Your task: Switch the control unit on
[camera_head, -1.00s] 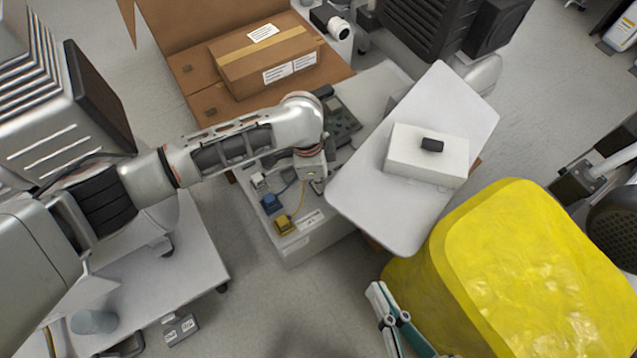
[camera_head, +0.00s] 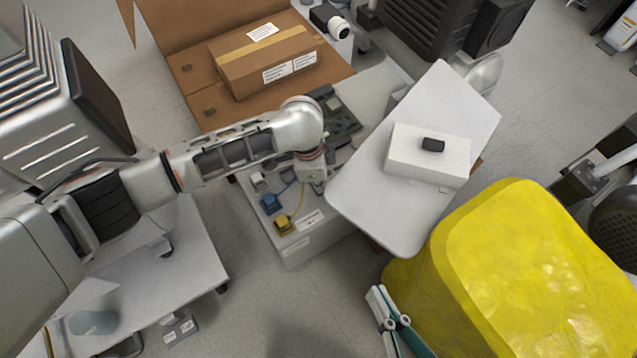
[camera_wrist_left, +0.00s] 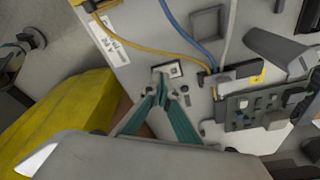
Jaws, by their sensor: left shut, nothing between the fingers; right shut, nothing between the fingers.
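The control unit is a pale box (camera_head: 300,242) with grey, blue and yellow plugs on top. The left wrist view shows its bare top (camera_wrist_left: 135,62), cables and a small plate with a dark switch (camera_wrist_left: 172,68). My left gripper (camera_wrist_left: 160,78) has its teal fingers together right at this plate's edge; I cannot tell whether they touch the switch. In the head view its fingers are mostly hidden under my wrist, above the unit. My right gripper (camera_head: 378,292) is shut and empty at the bottom, beside the yellow container, away from the unit.
A light tilted panel (camera_head: 365,205) with a white box (camera_head: 425,160) overhangs the unit's right side. A large yellow container (camera_head: 530,270) stands at lower right. A cardboard box (camera_head: 265,62) lies behind the unit. A green circuit board (camera_wrist_left: 262,112) lies right of my left fingers.

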